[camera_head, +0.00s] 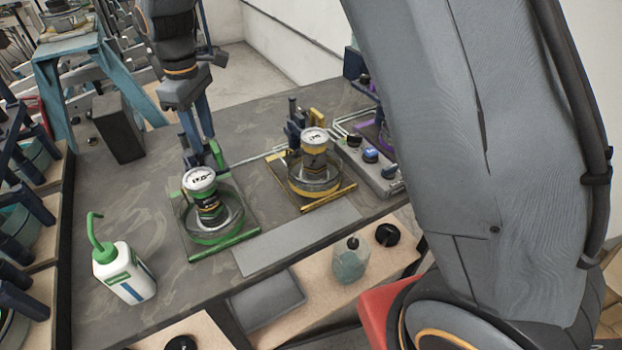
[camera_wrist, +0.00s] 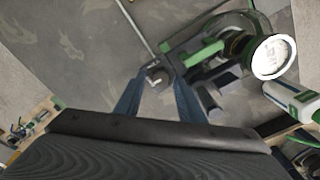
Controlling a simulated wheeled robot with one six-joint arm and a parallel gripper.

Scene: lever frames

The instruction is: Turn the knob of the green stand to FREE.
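The green stand (camera_head: 224,240) is on the grey bench, with a dark, light-lidded can (camera_head: 202,190) standing in its green ring. In the wrist view its green clamp (camera_wrist: 205,50) and the can's pale lid (camera_wrist: 271,57) are at upper right. A small dark knob-like part with a pale mark (camera_wrist: 155,78) is at the end of a thin rod, by the clamp. My gripper (camera_head: 198,143) points down behind the can. In the wrist view my gripper (camera_wrist: 158,82) has its blue fingers apart, one on each side of the knob-like part, with gaps visible. Any FREE lettering is unreadable.
A yellow stand (camera_head: 325,200) with another can is to the right, and a control box (camera_head: 372,165) with knobs is beyond it. A green-capped wash bottle (camera_head: 124,273) stands at front left. A dark block (camera_head: 118,128) is at back left. The bench's left middle is clear.

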